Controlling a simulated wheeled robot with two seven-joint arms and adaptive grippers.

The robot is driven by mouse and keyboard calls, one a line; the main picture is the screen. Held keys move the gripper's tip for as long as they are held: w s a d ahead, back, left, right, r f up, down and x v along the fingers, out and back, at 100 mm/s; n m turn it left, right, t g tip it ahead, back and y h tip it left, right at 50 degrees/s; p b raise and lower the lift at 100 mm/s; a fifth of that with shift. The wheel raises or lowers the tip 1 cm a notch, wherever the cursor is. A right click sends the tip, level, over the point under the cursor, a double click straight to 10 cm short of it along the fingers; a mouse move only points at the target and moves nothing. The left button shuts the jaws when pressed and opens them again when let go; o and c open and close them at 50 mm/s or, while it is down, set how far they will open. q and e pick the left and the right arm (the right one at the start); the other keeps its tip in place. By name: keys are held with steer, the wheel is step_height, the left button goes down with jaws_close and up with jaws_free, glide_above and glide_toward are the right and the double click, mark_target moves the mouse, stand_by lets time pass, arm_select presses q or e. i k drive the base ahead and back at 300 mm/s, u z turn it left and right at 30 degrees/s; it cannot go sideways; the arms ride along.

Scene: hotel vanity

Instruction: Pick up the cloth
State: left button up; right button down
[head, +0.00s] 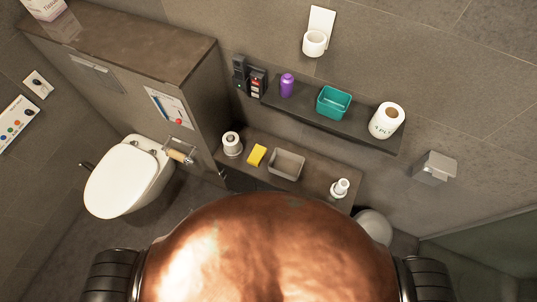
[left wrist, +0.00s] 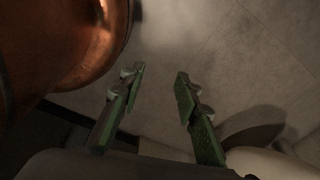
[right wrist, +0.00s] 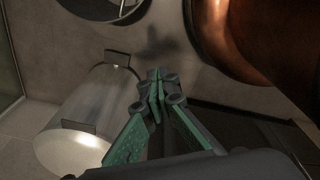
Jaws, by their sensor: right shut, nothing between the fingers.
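A small yellow folded piece (head: 256,155), which may be the cloth, lies on the lower shelf (head: 318,178) in the head view. It sits between a toilet roll on the left and a grey tray on the right. I cannot tell for sure that it is cloth. My left gripper (left wrist: 160,75) is open and empty above the floor in the left wrist view. My right gripper (right wrist: 157,75) is shut and empty in the right wrist view. Neither gripper shows in the head view, and both are away from the yellow piece.
The grey tray (head: 287,163), toilet roll (head: 232,144) and a small white item (head: 340,188) share the lower shelf. The upper shelf (head: 300,108) above holds a teal bin (head: 333,102) and paper roll (head: 386,121). A toilet (head: 128,178) stands left. A metal bin (right wrist: 92,105) is near my right gripper.

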mark_target(255, 159)
steer(key=z, duration=2.1)
steer(key=k, duration=0.85)
steer(key=u, duration=0.9)
